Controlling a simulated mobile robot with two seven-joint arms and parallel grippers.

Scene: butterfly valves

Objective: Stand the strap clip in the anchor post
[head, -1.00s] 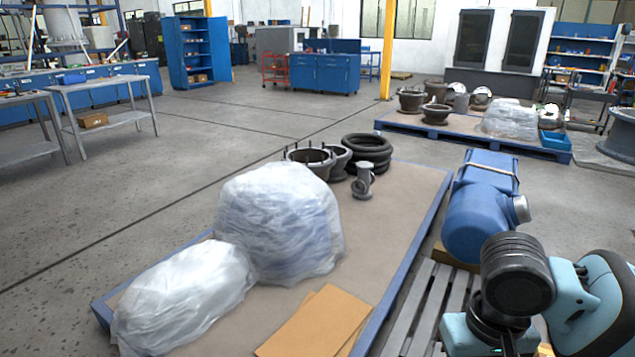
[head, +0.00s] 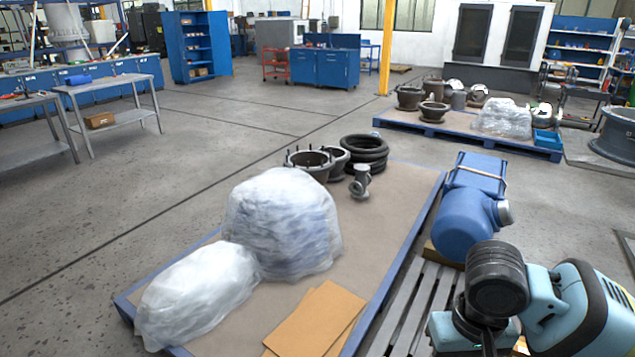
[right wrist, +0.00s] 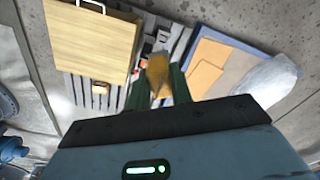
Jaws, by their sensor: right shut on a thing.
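My right gripper (right wrist: 157,88) shows in the right wrist view, its dark green fingers shut on a yellow-brown piece (right wrist: 157,70), which I take to be the strap clip. The piece sticks out past the fingertips, above the floor and pallet area. Its lower part is hidden between the fingers. The head view shows my right arm at lower right, but neither gripper.
A wooden box or board with a handle (right wrist: 92,40) lies left of the gripper. In the head view, a blue-edged pallet (head: 395,190) carries wrapped bundles (head: 282,222), cardboard (head: 318,318) and valve parts. A blue actuator (head: 468,220) stands on the slatted pallet (head: 410,310).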

